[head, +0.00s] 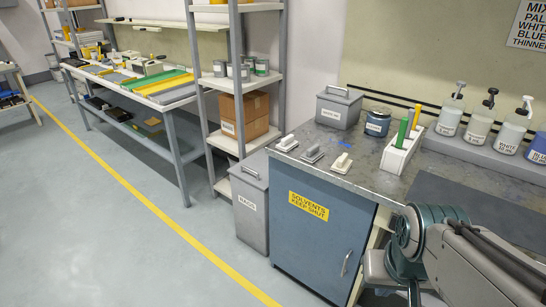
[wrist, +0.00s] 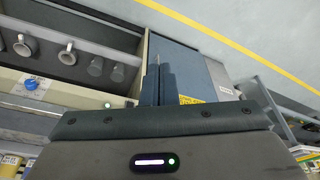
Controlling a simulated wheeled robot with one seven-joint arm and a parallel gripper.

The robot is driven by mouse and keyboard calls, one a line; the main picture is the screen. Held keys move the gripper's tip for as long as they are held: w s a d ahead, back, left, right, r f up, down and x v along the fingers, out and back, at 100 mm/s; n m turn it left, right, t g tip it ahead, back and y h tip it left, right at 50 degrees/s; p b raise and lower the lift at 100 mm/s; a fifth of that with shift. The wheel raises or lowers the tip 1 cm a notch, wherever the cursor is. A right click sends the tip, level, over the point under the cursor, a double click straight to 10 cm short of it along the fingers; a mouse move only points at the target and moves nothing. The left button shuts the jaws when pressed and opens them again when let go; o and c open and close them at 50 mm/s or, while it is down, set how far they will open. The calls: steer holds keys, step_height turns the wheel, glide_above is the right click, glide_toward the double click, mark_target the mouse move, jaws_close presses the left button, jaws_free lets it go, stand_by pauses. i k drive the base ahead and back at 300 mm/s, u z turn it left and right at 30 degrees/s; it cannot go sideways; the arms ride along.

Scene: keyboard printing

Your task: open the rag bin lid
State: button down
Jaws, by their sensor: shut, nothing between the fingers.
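The rag bin (head: 250,212) is a grey box with a white RAGS label, upright on the floor just left of the blue cabinet. Its grey lid (head: 250,172) lies flat over the top and looks closed, with a small handle on it. In the wrist view my gripper (wrist: 158,70) has its two dark fingers together and empty, in front of the blue-grey cabinet. In the head view my arm is at the lower right, well away from the bin, and the fingers are not visible. A grey shape with a pale label in the wrist view may be the bin, but I cannot tell.
The blue solvents cabinet (head: 318,235) stands between my arm and the bin. The bench top (head: 350,165) holds squeegees, a lidded grey box (head: 339,107), a jar and pump bottles. A shelf rack (head: 235,95) stands behind the bin. The floor (head: 150,220) ahead is clear.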

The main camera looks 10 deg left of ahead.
mark_target(254, 169)
steer(key=u, duration=0.35)
steer(key=i, duration=0.35)
steer(key=u, duration=0.7)
steer(key=i, duration=1.85)
steer(key=z, duration=0.95)
